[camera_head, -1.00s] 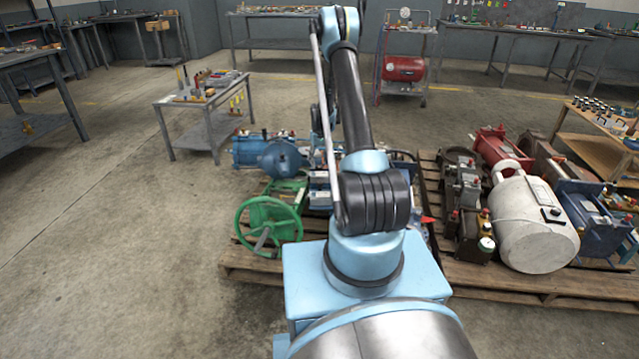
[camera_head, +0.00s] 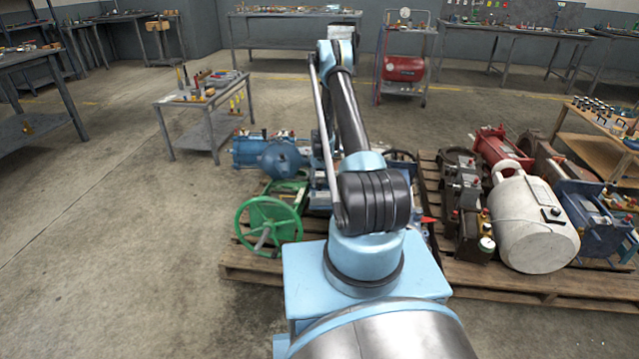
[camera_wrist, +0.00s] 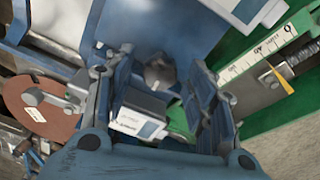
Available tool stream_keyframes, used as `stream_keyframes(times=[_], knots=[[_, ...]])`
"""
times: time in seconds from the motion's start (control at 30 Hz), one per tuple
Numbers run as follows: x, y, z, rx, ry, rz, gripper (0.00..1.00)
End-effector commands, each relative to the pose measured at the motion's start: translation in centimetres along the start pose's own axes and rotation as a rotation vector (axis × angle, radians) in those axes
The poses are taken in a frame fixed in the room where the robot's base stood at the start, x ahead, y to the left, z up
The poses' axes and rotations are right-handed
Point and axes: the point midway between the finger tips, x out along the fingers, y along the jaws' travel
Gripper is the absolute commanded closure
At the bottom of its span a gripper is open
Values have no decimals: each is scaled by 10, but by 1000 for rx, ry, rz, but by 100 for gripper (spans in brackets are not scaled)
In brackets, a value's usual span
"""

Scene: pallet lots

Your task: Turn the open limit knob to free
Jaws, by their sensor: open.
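In the wrist view a small grey knob (camera_wrist: 158,72) stands on a blue housing (camera_wrist: 190,30). I cannot read its setting, nor confirm that it is the open limit knob. My gripper (camera_wrist: 161,88) is open, with one finger left of the knob and one right of it in the picture. I cannot tell how far the fingertips are from it, and no contact shows. A white label (camera_wrist: 138,122) on a dark block shows between the fingers, below the knob. In the head view my arm hides the knob and gripper.
A green part with a white scale (camera_wrist: 262,52) and yellow pointer (camera_wrist: 283,84) lies at right in the wrist view; a brown disc (camera_wrist: 38,108) is at left. In the head view a green handwheel (camera_head: 268,226) stands on the pallet (camera_head: 250,266). Floor at left is clear.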

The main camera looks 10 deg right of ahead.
Motion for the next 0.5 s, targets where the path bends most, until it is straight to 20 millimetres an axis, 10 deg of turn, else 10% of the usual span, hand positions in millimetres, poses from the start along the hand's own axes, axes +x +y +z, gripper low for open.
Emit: stream_keyframes(times=[0.27,0.5], knots=[[0,0,0,0,0,0,51],[0,0,0,0,0,0,94]])
